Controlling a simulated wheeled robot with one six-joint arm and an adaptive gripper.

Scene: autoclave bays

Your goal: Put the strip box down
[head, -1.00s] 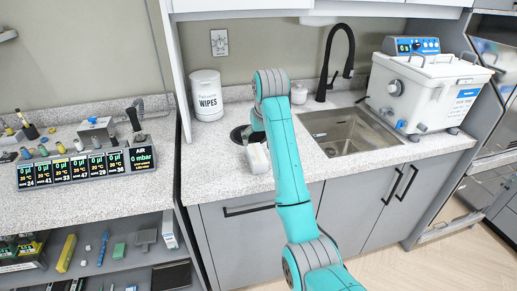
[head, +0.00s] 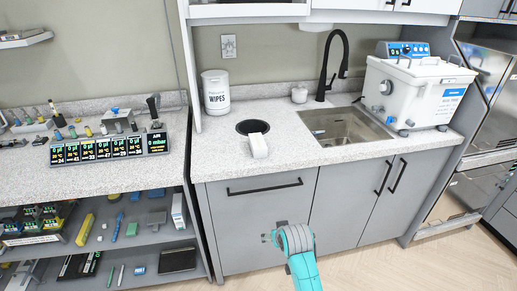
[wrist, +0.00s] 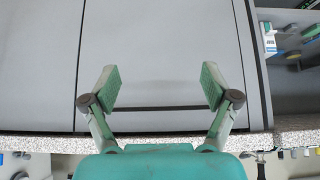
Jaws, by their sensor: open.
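The strip box (head: 258,146), small and white, rests on the speckled counter (head: 221,163) left of the sink. It overlaps the front rim of a round black opening (head: 245,127) in the picture; whether it reaches over the hole I cannot tell. My gripper (wrist: 160,87) is open in the wrist view, with nothing between its fingers. In the head view my arm's end is low, in front of the grey cabinet (head: 245,215), below the counter edge and apart from the box. The box does not show in the wrist view.
A wipes tub (head: 216,93) stands behind the opening, left of the black tap (head: 327,68). The sink (head: 343,127) and a white bath unit (head: 415,92) are to the right. Displays (head: 108,148) and loaded shelves are left. The counter front by the box is clear.

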